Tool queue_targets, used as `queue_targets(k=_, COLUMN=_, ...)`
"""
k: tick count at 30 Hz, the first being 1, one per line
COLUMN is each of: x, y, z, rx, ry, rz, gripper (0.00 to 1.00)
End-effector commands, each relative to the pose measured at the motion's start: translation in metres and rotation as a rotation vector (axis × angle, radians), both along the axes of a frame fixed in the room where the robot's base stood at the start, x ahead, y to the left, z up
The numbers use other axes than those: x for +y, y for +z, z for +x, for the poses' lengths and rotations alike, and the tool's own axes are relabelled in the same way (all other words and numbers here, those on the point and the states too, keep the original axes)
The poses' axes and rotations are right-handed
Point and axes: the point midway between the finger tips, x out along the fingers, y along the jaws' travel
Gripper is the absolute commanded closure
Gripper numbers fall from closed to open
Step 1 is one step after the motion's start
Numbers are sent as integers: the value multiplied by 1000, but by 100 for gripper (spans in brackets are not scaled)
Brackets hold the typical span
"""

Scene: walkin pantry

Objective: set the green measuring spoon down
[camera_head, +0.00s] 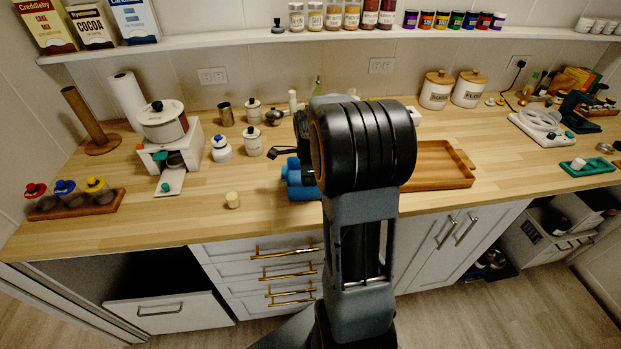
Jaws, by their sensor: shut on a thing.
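My own arm rises through the middle of the head view, and its large black joint hides the counter behind it. My gripper is not to be made out; it is hidden behind the arm. I cannot make out the green measuring spoon, nor whether the gripper holds it. A small dark piece (284,152) sticks out left of the arm above the counter; I cannot tell what it is. The wooden counter (255,218) runs across the whole view.
A blue object (294,178) and a wooden tray (440,183) are partly hidden by my arm. A small cork-coloured piece (232,200) stands left of them. White jars (253,142), a pot on a stand (163,121) and a jar rack (75,203) occupy the left. The front left counter is mostly clear.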

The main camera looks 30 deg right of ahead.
Motion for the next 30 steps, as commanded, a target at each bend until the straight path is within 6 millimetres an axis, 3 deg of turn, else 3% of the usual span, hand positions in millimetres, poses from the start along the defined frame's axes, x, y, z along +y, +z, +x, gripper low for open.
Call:
queue_targets(k=17, x=0, y=-12, z=0, rx=0, ry=0, rz=0, gripper=100)
queue_targets(k=18, x=0, y=-12, z=0, rx=0, ry=0, rz=0, gripper=87)
queue_targets(k=21, x=0, y=-12, z=0, rx=0, ry=0, rz=0, gripper=78)
queue_targets(k=30, x=0, y=-6, z=0, rx=-1, ry=0, rz=-1, gripper=78)
